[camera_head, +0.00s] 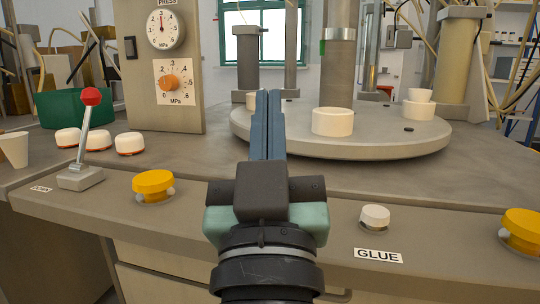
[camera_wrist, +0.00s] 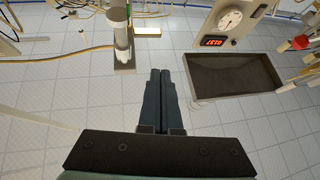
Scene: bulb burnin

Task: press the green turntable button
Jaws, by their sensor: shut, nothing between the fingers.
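I see no green button in either view; my gripper and wrist hide the middle of the front ledge. The round grey turntable (camera_head: 390,145) is behind the ledge, with white cylinders (camera_head: 332,122) on it. My gripper (camera_head: 268,94) is shut and empty, its dark blue fingers pointing forward in front of the turntable's left part. In the wrist view my gripper (camera_wrist: 160,73) has its fingers together above a tiled floor.
On the ledge are a yellow button (camera_head: 154,183) at left, a pale button (camera_head: 375,216) by a GLUE label, and another yellow button (camera_head: 523,225) at right. A red-knobbed lever (camera_head: 84,135) stands at left. A gauge panel (camera_head: 185,60) and a post (camera_head: 341,70) rise behind.

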